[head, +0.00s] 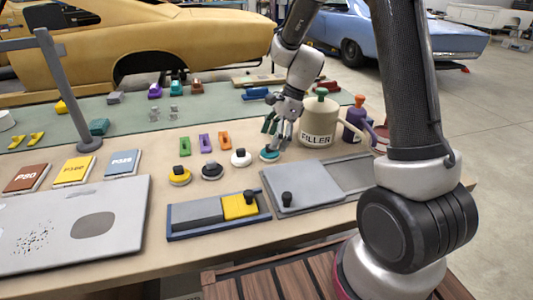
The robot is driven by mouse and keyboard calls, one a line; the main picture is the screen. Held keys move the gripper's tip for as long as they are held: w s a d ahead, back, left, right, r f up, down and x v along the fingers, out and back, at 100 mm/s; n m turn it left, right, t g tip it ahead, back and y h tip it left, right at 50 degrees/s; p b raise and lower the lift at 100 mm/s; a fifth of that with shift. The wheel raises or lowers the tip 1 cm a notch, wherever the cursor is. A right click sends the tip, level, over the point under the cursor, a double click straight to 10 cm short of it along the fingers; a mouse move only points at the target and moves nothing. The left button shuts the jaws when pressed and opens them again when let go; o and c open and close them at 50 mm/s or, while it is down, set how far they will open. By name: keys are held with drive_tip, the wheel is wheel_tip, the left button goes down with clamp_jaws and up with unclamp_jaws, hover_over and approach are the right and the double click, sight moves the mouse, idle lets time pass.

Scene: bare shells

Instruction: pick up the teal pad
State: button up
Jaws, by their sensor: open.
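The teal pad (269,155) is a small round disc on the tan bench top, at the right end of a row of similar pads. My gripper (276,141) is open and points down right over the teal pad. Its fingers hide the upper part of the pad, and I cannot tell whether they touch it. The pad rests on the bench.
White (241,159), black (212,172) and yellow (180,177) pads stand to the left. A cream FILLER can (318,122) stands close on the right. A grey lidded tray (303,188) and a blue-framed tray (190,235) lie in front.

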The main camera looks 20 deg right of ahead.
sight(270, 151)
drive_tip(key=x, duration=0.4)
drive_tip(key=shift+w+d+f, duration=0.2)
drive_tip(key=shift+w+f, duration=0.05)
drive_tip(key=shift+f, duration=0.1)
drive_tip(key=c, duration=1)
drive_tip(key=shift+c, duration=0.2)
wheel_tip(270, 151, up, 10)
drive_tip(key=shift+r, duration=0.1)
